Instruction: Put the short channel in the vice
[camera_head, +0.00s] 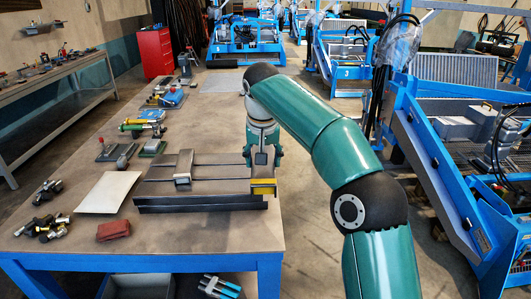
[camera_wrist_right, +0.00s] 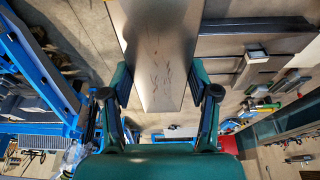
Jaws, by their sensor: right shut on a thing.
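My right gripper (camera_head: 262,155) points down over the right end of a long, dark grey metal assembly (camera_head: 205,203) at the table's front. In the right wrist view my right gripper (camera_wrist_right: 158,92) is shut on a flat grey metal piece (camera_wrist_right: 155,45), which looks like the short channel. The assembly has long bars and a raised block (camera_head: 182,167) across its middle; it appears to be the vice, and the block also shows in the wrist view (camera_wrist_right: 256,54). I cannot tell whether the held piece touches it. My left gripper is not in view.
The table (camera_head: 230,235) carries a pale sheet (camera_head: 108,192), a red-brown block (camera_head: 113,230), dark metal fittings (camera_head: 45,220) and several tools along its left side. A red cabinet (camera_head: 154,52) stands behind. Blue machines (camera_head: 440,160) stand to the right. The table's front right is clear.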

